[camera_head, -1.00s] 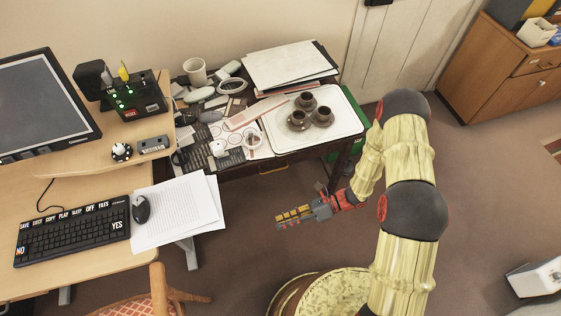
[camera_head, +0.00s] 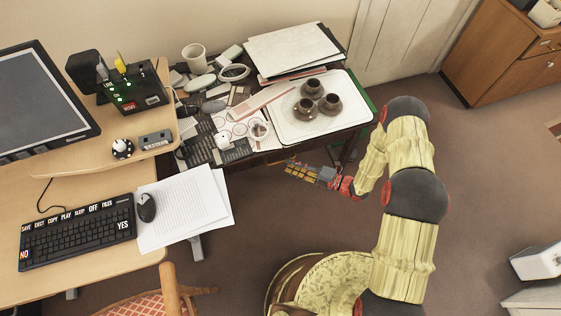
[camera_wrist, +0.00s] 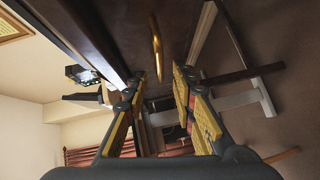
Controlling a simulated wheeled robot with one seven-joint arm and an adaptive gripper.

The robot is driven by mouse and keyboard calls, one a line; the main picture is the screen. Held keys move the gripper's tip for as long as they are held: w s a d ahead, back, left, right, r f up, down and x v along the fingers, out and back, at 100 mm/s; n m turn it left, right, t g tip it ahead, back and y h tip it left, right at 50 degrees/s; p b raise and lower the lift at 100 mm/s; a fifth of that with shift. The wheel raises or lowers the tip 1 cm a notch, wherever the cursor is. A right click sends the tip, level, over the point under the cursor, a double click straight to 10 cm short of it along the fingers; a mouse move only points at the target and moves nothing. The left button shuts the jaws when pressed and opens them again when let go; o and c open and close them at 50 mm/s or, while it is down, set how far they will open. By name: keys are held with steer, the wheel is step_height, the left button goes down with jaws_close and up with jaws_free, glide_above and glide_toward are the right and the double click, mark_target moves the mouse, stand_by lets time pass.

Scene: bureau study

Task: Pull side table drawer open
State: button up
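The side table (camera_head: 262,172) is dark wood and stands behind the desk's right side, its top crowded. Its drawer front (camera_wrist: 120,32) shows as a dark brown panel in the wrist view and is mostly hidden under the tabletop in the head view. A slim brass handle (camera_wrist: 156,50) stands out from the drawer front. My gripper (camera_head: 287,170) is just in front of the table's front edge. In the wrist view my gripper (camera_wrist: 157,78) is open, with the handle in line between its fingertips. I cannot tell whether the handle is touched. The drawer looks shut.
On the side table are a white tray (camera_head: 347,128) with several brown cups, stacked papers (camera_head: 290,52) and a white mug (camera_head: 194,56). The desk (camera_head: 80,185) with its overhanging paper (camera_head: 182,210) is at left. A chair (camera_head: 168,290) stands in front.

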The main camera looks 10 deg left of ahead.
mark_target(280, 162)
steer(key=b+x, duration=0.1)
steer(key=x, duration=0.5)
steer(key=shift+d, duration=0.1)
steer(key=shift+c, duration=1.2)
steer(key=c, duration=0.4)
jaws_close()
